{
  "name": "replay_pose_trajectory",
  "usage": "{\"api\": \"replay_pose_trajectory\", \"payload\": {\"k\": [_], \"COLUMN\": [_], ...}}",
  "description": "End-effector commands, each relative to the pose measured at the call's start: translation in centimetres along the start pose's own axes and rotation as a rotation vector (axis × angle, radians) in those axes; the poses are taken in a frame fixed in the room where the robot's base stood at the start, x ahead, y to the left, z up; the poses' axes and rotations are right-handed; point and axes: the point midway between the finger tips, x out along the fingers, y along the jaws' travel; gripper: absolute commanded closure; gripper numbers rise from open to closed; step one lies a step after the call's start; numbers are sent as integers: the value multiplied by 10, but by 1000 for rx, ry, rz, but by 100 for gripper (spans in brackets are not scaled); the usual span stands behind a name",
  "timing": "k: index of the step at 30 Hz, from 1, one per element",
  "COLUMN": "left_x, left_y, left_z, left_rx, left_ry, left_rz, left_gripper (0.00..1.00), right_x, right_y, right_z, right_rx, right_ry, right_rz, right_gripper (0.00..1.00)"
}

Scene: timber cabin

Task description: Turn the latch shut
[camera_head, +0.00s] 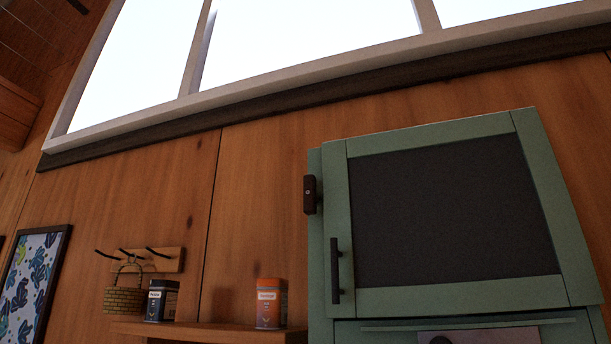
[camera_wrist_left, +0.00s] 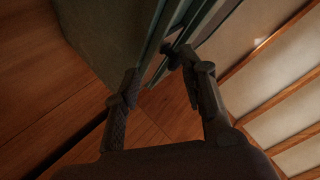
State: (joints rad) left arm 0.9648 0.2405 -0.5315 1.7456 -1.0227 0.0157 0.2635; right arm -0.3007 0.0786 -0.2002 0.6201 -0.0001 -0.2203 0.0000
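The latch (camera_head: 310,194) is a small dark block on the left side frame of a green cabinet (camera_head: 315,250). It stands upright beside the left edge of the cabinet door (camera_head: 445,215), which has a dark panel and looks closed. A dark vertical handle (camera_head: 335,271) is on the door below the latch. My left gripper (camera_wrist_left: 159,66) is open in the left wrist view, fingers apart near the green cabinet edges. A small dark piece (camera_wrist_left: 167,48) lies just beyond the fingertips; I cannot tell if it is the latch or the handle. My right gripper is not in view.
A wooden shelf (camera_head: 200,331) left of the cabinet holds an orange tin (camera_head: 270,304) and a dark tin (camera_head: 161,300). A basket (camera_head: 125,297) hangs below a hook rack (camera_head: 160,260). A framed picture (camera_head: 35,280) is at far left.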

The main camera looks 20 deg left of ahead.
Motion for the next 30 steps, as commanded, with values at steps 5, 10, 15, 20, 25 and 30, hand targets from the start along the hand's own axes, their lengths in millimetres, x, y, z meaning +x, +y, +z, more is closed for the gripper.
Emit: {"api": "replay_pose_trajectory", "payload": {"k": [5, 10, 15, 20, 25, 30], "left_x": [57, 96, 123, 137, 128, 101], "left_y": [-38, -62, -94, -162, -276, -373], "left_z": [-60, -98, -93, -57, -18, -4], "left_rx": [293, 647, 1022, 1339, 1571, 1644], "left_ry": [310, 563, 680, 620, 384, 131], "left_rz": [45, 184, 421, 699, 997, 1190], "left_gripper": [62, 62, 62, 62, 62, 62], "right_x": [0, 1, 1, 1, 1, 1], "right_y": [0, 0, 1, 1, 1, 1], "right_z": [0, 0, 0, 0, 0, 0], "right_rx": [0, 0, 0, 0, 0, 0], "right_ry": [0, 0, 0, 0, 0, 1], "right_rz": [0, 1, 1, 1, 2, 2], "right_gripper": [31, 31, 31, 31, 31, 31]}}
